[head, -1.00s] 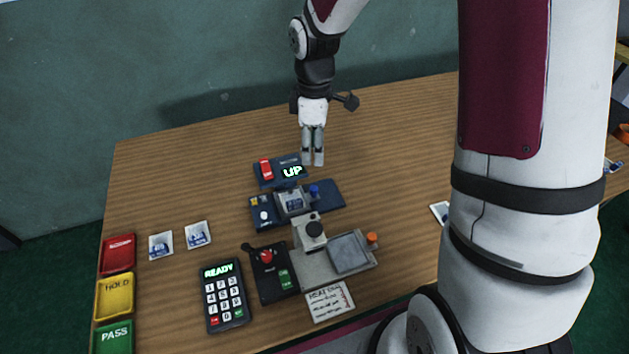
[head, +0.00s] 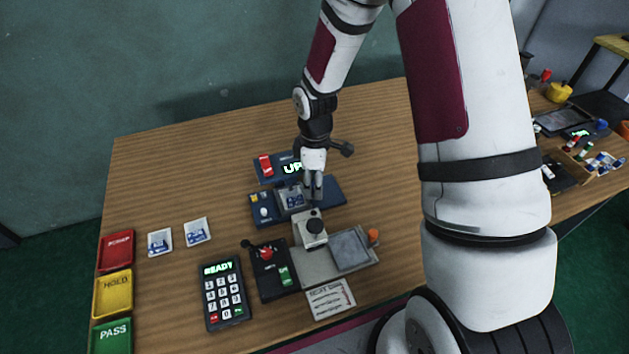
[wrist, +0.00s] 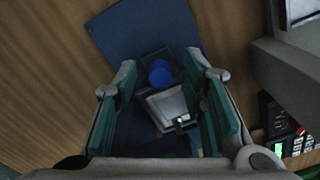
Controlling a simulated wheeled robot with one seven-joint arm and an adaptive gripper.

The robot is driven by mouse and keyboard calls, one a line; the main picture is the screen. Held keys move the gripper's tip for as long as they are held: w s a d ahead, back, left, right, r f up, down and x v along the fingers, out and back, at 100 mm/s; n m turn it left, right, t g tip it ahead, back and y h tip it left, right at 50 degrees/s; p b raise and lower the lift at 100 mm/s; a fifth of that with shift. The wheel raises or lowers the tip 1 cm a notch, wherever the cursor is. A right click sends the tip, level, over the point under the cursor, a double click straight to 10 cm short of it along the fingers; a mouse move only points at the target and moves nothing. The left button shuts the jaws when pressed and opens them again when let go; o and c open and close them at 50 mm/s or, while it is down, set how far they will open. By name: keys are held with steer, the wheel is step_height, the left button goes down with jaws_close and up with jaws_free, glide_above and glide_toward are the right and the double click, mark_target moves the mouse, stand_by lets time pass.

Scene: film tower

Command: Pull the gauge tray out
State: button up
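The dark blue gauge base (head: 332,192) lies on the table in the head view, with a grey tray (head: 292,197) holding a small blue-and-white piece on it. In the wrist view, the grey tray (wrist: 165,105) has a blue knob (wrist: 160,73) at its far end. My gripper (wrist: 165,75) is open, with its green-padded fingers on either side of the knob and tray. In the head view, my gripper (head: 314,196) points down over the base beside the tray and hides the knob. I cannot tell whether the fingers touch anything.
A grey press-like device (head: 312,228) and its grey plate (head: 350,249) stand just in front. A black box with a red knob (head: 268,268) and a keypad (head: 226,292) are nearer. Table at back left is clear.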

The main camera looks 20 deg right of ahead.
steer(key=shift+c, duration=0.6)
jaws_close()
steer(key=shift+d+p, duration=0.5)
steer(key=shift+d, duration=3.5)
steer(key=shift+o, duration=0.6)
jaws_free()
steer(key=shift+d, duration=0.1)
steer(key=shift+r, duration=0.1)
step_height(320, 180, up, 12)
steer(key=shift+w, duration=0.15)
